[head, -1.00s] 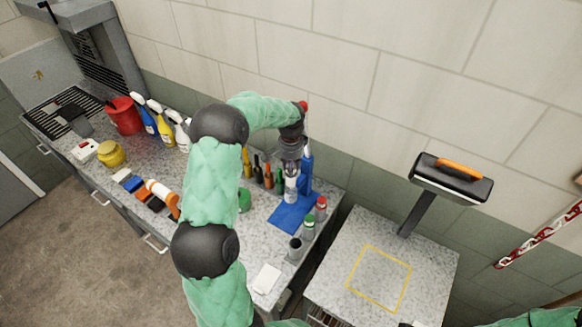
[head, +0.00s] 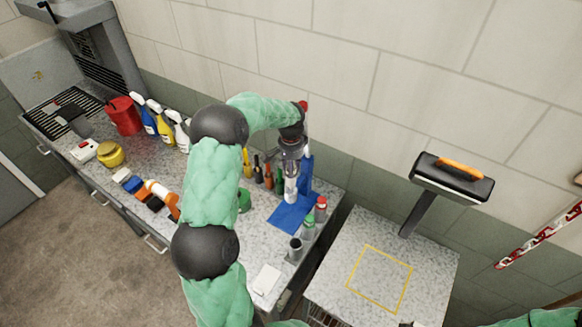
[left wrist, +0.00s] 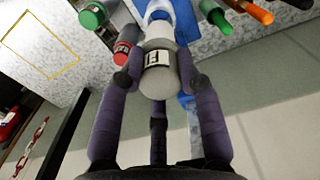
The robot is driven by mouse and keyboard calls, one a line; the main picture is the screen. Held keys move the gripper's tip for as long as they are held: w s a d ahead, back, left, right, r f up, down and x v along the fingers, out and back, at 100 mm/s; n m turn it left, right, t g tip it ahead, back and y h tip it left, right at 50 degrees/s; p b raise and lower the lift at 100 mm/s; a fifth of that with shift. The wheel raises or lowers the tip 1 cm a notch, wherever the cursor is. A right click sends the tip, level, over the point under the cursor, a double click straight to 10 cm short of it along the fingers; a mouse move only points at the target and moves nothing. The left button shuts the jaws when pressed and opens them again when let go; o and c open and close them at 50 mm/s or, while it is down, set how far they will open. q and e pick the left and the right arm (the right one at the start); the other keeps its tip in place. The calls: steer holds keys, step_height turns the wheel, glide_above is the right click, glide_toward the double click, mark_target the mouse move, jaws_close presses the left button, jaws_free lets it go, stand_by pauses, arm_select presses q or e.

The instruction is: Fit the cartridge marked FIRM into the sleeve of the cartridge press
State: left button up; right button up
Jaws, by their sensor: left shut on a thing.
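My left gripper (head: 290,160) is above the blue cartridge press (head: 290,217), beside its blue upright. Its fingers are shut around a grey cartridge (left wrist: 158,80), held upright. The cartridge's label shows "FI", the rest turned out of sight. A pale tube (head: 290,190) shows below the fingers, in line with the cartridge and over the press base. I cannot tell how far the cartridge is inside the sleeve. A red-capped cartridge (head: 321,205) and a green-capped one (head: 309,225) stand right of the press. My right gripper is not in view.
A side table (head: 335,255) with a yellow outline is clear. Spray bottles (head: 165,128) stand farther left.

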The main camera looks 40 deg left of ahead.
arm_select(q)
steer(key=shift+s+f, duration=0.1)
steer(key=shift+f, duration=0.2)
steer(key=shift+r, duration=0.45)
steer(key=shift+b, duration=0.3)
stand_by(1.8)
steer(key=shift+f+b, duration=0.35)
steer(key=shift+f, duration=0.15)
steer(key=shift+d+r, duration=0.1)
steer(key=shift+r, duration=0.05)
steer(key=shift+r, duration=0.3)
stand_by(2.1)
